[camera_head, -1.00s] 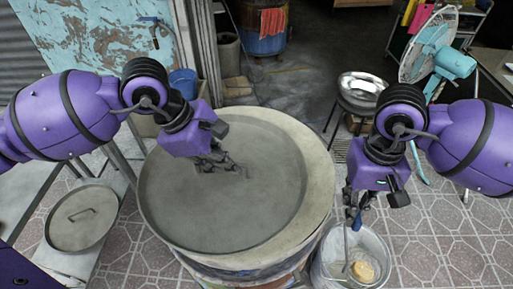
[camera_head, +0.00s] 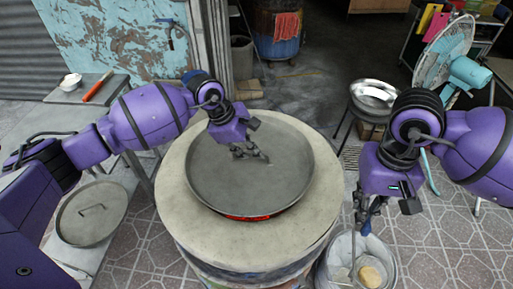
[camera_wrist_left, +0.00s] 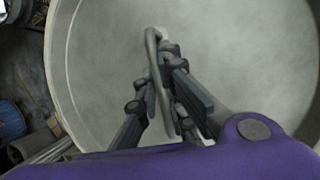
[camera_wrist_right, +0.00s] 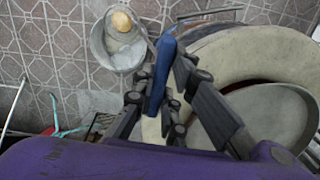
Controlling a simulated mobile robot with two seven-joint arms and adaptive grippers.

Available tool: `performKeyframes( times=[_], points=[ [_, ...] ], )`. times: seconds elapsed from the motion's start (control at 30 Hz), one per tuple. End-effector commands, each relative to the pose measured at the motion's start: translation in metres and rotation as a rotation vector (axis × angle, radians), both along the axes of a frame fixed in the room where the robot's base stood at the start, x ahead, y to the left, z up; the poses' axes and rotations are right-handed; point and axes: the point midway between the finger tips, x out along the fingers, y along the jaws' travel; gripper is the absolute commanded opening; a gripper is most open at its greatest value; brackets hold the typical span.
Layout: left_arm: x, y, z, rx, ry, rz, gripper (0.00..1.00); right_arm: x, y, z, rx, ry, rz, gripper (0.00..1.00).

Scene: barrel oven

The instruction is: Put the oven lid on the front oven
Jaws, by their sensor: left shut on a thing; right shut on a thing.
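The round grey oven lid (camera_head: 290,186) is over the top of the front oven (camera_head: 180,200), a barrel with a pale, wide rim. A red glow shows under the lid's near edge, so that part of the opening is uncovered. I cannot tell whether the lid touches the rim. My left gripper (camera_head: 250,153) is shut on the lid's handle (camera_wrist_left: 158,75) near the middle. My right gripper (camera_head: 364,205) is shut on a tool with a blue handle (camera_wrist_right: 160,75), whose thin shaft reaches down toward the bucket.
A bucket (camera_head: 326,272) with a yellowish thing in it stands right of the oven. Another round lid (camera_head: 72,228) lies on the left bench. A fan (camera_head: 448,50) and a metal bowl (camera_head: 374,92) stand at the right. A barrel with a red cloth (camera_head: 288,26) stands behind.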

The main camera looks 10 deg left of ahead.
Motion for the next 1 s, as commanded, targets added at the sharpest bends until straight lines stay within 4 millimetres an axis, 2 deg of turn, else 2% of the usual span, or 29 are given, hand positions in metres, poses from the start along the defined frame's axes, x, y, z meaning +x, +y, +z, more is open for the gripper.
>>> performKeyframes(
  times=[0.17, 0.57, 0.6, 0.73, 1.0],
  points=[
    [-0.001, 0.0, -0.023, -0.001, 0.001, -0.001, 0.0, 0.0, 0.0, 0.002, 0.0, -0.003, 0.0, 0.0],
    [-0.002, 0.0, -0.029, -0.001, 0.001, -0.001, 0.0, 0.0, 0.0, -0.003, 0.0, 0.003, 0.0, 0.0],
    [-0.003, 0.001, -0.03, 0.001, 0.004, 0.0, 0.1, 0.0, 0.0, -0.002, 0.0, 0.003, 0.0, 0.0],
    [-0.002, 0.001, -0.03, 0.001, 0.003, 0.0, 0.27, 0.0, 0.0, -0.002, 0.0, 0.002, 0.0, 0.0],
    [-0.002, 0.001, -0.029, 0.001, 0.003, 0.0, 0.28, 0.0, 0.0, -0.002, 0.0, 0.002, 0.0, 0.0]
  ],
)
